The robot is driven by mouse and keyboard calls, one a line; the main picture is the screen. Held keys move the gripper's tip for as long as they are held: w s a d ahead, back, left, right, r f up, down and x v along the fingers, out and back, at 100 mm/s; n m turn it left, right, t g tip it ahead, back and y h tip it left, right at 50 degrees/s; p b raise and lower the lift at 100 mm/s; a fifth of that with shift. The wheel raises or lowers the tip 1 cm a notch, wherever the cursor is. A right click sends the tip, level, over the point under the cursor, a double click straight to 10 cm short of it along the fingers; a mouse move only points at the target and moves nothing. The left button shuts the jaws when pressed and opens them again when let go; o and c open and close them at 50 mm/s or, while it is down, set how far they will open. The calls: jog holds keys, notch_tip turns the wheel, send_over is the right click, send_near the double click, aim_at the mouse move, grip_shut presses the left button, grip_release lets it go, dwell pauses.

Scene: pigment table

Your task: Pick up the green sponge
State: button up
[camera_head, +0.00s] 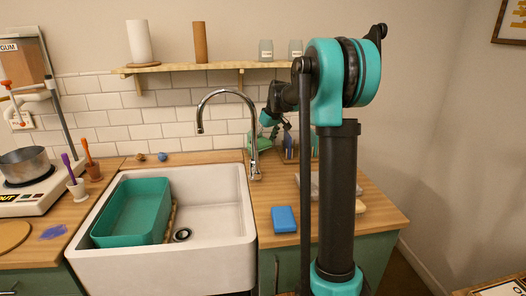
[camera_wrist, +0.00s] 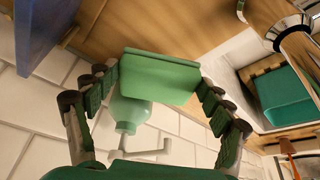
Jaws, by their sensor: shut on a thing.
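The green sponge (camera_wrist: 160,78) is a light green block in the middle of the wrist view. My gripper (camera_wrist: 155,82) has its two dark jointed fingers on either side of the sponge and is shut on it. A pale green bottle-like thing (camera_wrist: 128,112) shows just below the sponge in that view, partly covered. In the head view my gripper (camera_head: 284,128) is small, at the back of the counter right of the tap. The sponge cannot be told clearly there.
The curved tap (camera_head: 252,130) stands close left of my gripper. The white sink (camera_head: 215,200) holds a teal basin (camera_head: 118,240). A blue sponge (camera_head: 284,219) lies on the right counter. The front right counter has bare wood.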

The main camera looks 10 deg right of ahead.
jog(key=s+d, duration=0.4)
jog(key=s, duration=0.3)
jog(key=s+d, duration=0.5)
jog(key=s, duration=0.3)
jog(key=shift+s+d+r, duration=0.2)
jog(key=shift+d+r, duration=0.05)
jog(key=shift+r, duration=0.05)
jog(key=shift+o, duration=0.4)
